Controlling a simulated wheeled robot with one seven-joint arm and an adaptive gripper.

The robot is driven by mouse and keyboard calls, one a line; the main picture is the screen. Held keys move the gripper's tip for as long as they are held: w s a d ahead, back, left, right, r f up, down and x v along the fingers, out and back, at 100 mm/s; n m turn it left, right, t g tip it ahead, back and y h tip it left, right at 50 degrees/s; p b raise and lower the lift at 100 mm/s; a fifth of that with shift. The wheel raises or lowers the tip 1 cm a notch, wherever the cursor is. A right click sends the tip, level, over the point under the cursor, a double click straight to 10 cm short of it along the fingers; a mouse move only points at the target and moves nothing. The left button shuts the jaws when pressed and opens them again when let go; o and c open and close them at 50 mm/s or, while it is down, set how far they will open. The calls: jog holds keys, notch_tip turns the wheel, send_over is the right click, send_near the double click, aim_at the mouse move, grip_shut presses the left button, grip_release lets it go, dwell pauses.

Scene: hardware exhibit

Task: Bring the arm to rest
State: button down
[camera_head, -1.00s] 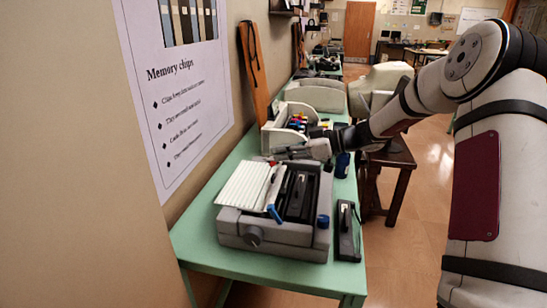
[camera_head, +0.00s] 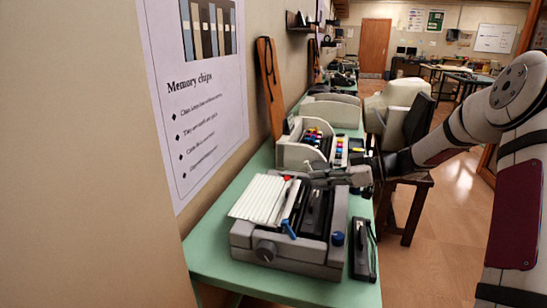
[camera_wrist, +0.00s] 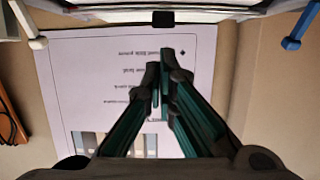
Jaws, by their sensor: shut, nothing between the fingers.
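My arm (camera_head: 440,150) reaches in from the right over the green table (camera_head: 212,243). My gripper (camera_head: 318,179) is above the rear part of the grey typewriter-like machine (camera_head: 270,250). In the wrist view my gripper (camera_wrist: 160,80) has its green-sided fingers together, with nothing between them. Whether the gripper touches the machine cannot be told from the head view.
A second machine with coloured parts (camera_head: 300,152) stands behind the first. A black stapler-like tool (camera_head: 361,250) lies at the table's right edge. The wall poster (camera_head: 200,125) is left. A chair (camera_head: 408,200) stands right of the table; open floor lies beyond.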

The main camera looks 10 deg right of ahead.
jog(key=s+a+r+m+g+h+p, duration=0.2)
jog(key=s+a+r+g+h, duration=0.15)
jog(key=s+a, duration=0.4)
jog(key=s+a+r+m+g+h+p, duration=0.15)
jog(key=s+a+r, duration=0.3)
jog(key=s, duration=0.55)
jog(key=s+d+r+m+t+h+p, duration=0.1)
jog(key=s+r+m+h+p, duration=0.1)
jog(key=s, duration=1)
jog(key=s+d+r+m+t+h+p, duration=0.1)
jog(key=s+r+m+h+p, duration=0.2)
jog(key=s, duration=0.9)
notch_tip(320, 180, up, 3)
jog(key=m+h, duration=0.2)
jog(key=m, duration=0.1)
jog(key=shift+s+d+r, duration=0.15)
jog(key=shift+d, duration=0.15)
jog(key=shift+m, duration=0.25)
